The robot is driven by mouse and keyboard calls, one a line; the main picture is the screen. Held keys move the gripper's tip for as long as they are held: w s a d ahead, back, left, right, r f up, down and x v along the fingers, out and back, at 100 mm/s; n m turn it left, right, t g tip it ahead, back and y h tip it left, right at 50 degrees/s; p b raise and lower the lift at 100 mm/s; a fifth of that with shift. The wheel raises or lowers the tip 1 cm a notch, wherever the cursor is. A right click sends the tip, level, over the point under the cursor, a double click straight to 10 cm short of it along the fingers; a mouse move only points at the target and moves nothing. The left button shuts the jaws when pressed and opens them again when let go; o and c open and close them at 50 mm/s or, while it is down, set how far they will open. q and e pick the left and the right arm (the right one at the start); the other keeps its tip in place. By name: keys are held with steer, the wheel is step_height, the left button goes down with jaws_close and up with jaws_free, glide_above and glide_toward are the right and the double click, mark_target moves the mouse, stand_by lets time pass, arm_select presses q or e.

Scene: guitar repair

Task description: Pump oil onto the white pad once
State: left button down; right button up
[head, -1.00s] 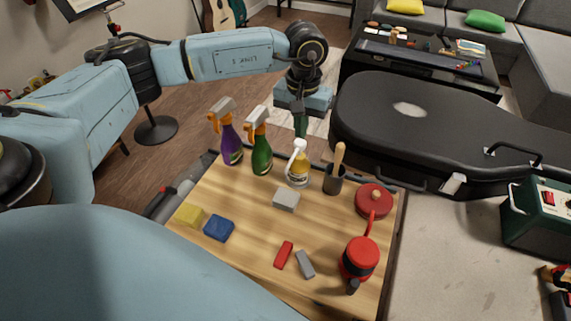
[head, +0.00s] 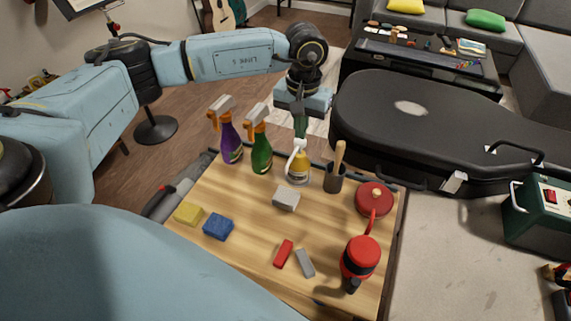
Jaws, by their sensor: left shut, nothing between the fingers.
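The oil bottle (head: 298,168) is yellow with a white pump head and stands upright at the back of the wooden table. The white pad (head: 286,197), a pale grey-white block, lies on the table just in front of it. My left gripper (head: 300,134) is shut and empty, pointing down right above the pump head. Its tips touch or nearly touch the head; I cannot tell which. The pump's spout points toward the front left, toward the pad. My right gripper is out of view.
Purple (head: 231,143) and green (head: 262,152) spray bottles stand left of the oil bottle. A dark cup (head: 334,181) with a wooden handle stands close on its right.

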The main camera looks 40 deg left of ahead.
arm_select(q)
steer(key=shift+f+b, duration=0.45)
steer(key=shift+f, duration=0.25)
steer(key=shift+a+f+b, duration=0.45)
steer(key=shift+f+b, duration=0.15)
steer(key=shift+f, duration=0.25)
steer(key=shift+s+a+f, duration=0.15)
steer(key=shift+a+f, duration=0.1)
steer(key=shift+f, duration=0.1)
steer(key=shift+r, duration=0.15)
steer(key=shift+d+r, duration=0.15)
steer(key=shift+r, duration=0.35)
steer(key=shift+d+r+p, duration=0.3)
steer(key=shift+r+p, duration=0.1)
steer(key=shift+r, duration=0.25)
steer(key=shift+d+r+p, duration=0.3)
steer(key=shift+r+p, duration=0.1)
steer(key=shift+r, duration=0.2)
steer(key=shift+r, duration=0.3)
